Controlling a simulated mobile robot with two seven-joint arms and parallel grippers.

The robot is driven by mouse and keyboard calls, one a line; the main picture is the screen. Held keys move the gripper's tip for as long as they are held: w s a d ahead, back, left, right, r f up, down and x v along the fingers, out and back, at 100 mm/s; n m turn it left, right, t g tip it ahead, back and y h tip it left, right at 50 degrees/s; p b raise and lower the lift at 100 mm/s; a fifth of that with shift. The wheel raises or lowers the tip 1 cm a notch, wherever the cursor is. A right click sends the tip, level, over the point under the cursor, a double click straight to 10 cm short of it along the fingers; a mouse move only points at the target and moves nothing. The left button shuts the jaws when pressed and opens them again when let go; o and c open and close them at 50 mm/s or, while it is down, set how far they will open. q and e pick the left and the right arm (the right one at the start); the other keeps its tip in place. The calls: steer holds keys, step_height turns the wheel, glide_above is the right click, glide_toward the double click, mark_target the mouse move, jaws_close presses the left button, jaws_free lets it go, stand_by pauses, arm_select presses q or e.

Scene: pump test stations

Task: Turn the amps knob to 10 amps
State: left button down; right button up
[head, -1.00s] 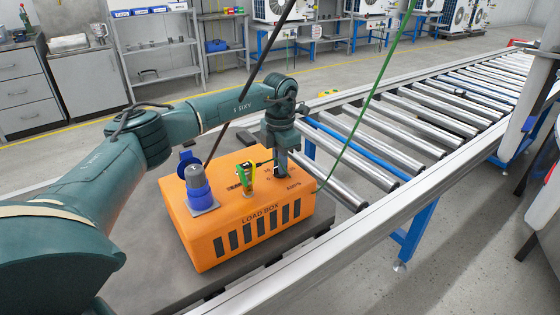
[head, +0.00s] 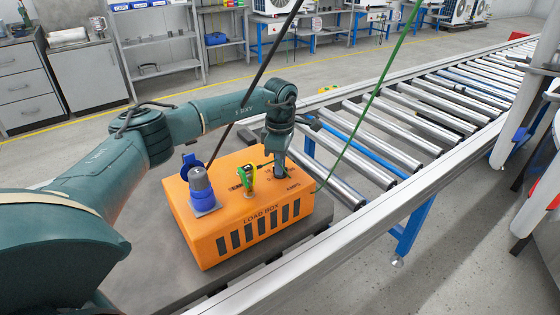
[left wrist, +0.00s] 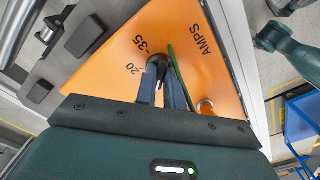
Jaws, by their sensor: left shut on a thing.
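The orange load box (head: 216,232) sits on a grey surface beside the conveyor, with "LOAD BOX" on its front and "AMPS" on its top. My left gripper (head: 280,174) points down onto the box top at the dial near "AMPS". In the left wrist view, my left gripper's fingers (left wrist: 164,84) are shut on the dark amps knob (left wrist: 158,62), one on each side. The marks "20" and "35" show beside it; the other marks are hidden by the gripper, so I cannot read the knob's setting. My right gripper is not in view.
A blue-grey socket plug (head: 201,190) and a green-yellow connector (head: 248,180) stand on the box, left of my gripper. A black cable and a green cable (head: 362,110) cross above. The roller conveyor (head: 420,130) runs behind to the right.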

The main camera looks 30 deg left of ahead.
arm_select(q)
steer(key=shift+m, duration=0.8)
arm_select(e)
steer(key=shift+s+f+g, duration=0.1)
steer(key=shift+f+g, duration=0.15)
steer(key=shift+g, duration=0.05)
arm_select(q)
steer(key=shift+m, duration=0.3)
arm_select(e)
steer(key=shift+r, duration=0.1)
arm_select(q)
steer(key=c, duration=1.5)
jaws_free()
